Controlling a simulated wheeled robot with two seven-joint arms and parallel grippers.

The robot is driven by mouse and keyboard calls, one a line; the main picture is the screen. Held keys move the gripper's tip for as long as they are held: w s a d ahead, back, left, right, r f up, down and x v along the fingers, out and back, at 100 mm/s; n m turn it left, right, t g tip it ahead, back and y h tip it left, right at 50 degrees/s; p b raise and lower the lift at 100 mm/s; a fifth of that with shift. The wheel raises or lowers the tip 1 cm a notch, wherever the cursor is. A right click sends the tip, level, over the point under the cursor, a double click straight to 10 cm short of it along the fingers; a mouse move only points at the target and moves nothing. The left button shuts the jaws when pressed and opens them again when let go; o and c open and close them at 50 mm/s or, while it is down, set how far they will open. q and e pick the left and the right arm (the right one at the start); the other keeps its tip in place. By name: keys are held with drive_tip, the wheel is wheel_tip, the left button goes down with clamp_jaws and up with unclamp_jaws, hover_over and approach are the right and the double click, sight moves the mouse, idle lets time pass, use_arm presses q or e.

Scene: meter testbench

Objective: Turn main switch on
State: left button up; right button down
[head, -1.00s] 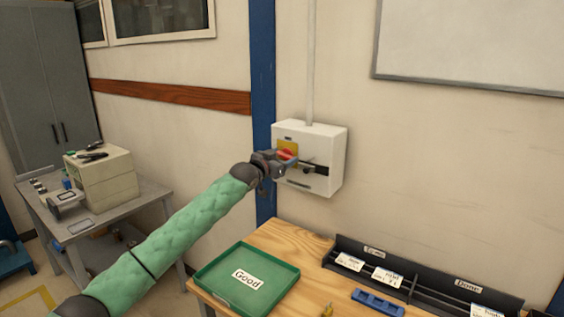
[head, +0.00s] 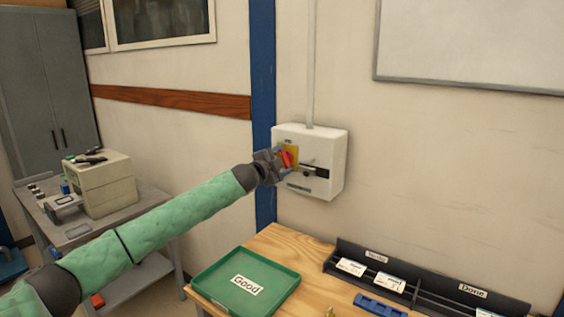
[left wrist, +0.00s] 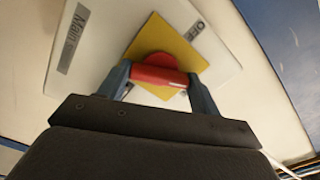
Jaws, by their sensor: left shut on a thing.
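The main switch is a white wall box (head: 333,150) with a yellow plate (head: 284,146) and a red rotary handle (head: 287,158). My left gripper (head: 281,162) is at the box, its fingers on either side of the red handle. In the left wrist view the red handle (left wrist: 158,76) lies between the two blue-grey fingertips, in front of the yellow plate (left wrist: 185,52). The left gripper is shut on the handle. An "OFF" label (left wrist: 200,33) and a "Main" label (left wrist: 73,38) show on the box there. My right gripper is not in view.
A wooden bench (head: 283,243) stands below the box, with a green tray (head: 206,285) marked "Good" and a black divided rack (head: 420,297). A grey side table (head: 150,188) with instruments is at left. A grey conduit (head: 311,65) rises from the box.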

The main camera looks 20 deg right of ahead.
use_arm(q)
drive_tip(key=m, duration=0.3)
drive_tip(key=shift+f+m, duration=0.1)
drive_tip(key=shift+m, duration=1.1)
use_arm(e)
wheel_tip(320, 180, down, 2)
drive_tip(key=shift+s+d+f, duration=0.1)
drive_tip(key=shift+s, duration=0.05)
use_arm(q)
drive_tip(key=shift+s+d+f, duration=0.1)
drive_tip(key=shift+f, duration=0.05)
drive_tip(key=o, duration=1)
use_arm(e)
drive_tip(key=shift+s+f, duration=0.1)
